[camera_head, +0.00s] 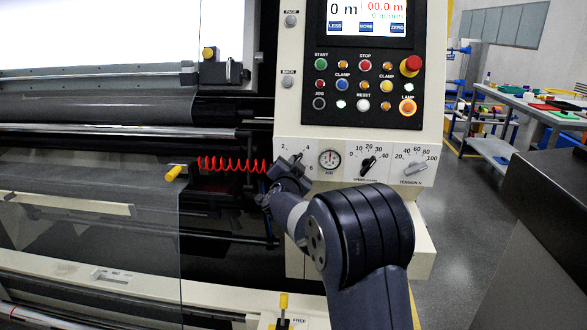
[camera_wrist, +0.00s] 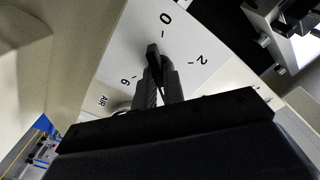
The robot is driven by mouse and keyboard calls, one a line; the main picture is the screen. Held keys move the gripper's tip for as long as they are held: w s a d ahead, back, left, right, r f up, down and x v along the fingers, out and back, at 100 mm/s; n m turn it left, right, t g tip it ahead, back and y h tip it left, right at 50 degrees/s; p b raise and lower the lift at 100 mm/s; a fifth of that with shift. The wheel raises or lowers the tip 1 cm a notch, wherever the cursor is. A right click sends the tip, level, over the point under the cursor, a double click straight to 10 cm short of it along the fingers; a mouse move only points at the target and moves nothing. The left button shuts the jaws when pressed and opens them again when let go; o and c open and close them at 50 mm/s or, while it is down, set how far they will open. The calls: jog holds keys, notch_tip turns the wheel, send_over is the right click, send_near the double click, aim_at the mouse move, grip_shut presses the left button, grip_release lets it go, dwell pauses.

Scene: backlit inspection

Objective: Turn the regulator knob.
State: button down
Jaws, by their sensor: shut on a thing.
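The regulator knob (camera_wrist: 152,50) is a small dark lever knob on a pale panel face, between the printed marks 0, 2 and 6 in the wrist view. Its exposed end points up in that view, toward the side of the 0. My gripper (camera_wrist: 158,70) has its two dark fingers closed around the knob, hiding its lower part. In the head view my gripper (camera_head: 291,168) is at the left end of the cream panel, over the dial marked 2, 4 and 6. The knob is mostly hidden there.
Further right are a black knob (camera_head: 368,164) and a grey tension knob (camera_head: 414,168). Buttons and a display (camera_head: 366,20) are above. A red coiled hose (camera_head: 232,163) hangs to the left.

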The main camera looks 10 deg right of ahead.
dwell(0.5)
jog(key=c, duration=1.5)
grip_release()
jog(key=v, duration=1)
jog(key=shift+s, duration=0.4)
jog(key=shift+a, duration=0.1)
jog(key=x, duration=1)
jog(key=shift+w, duration=0.4)
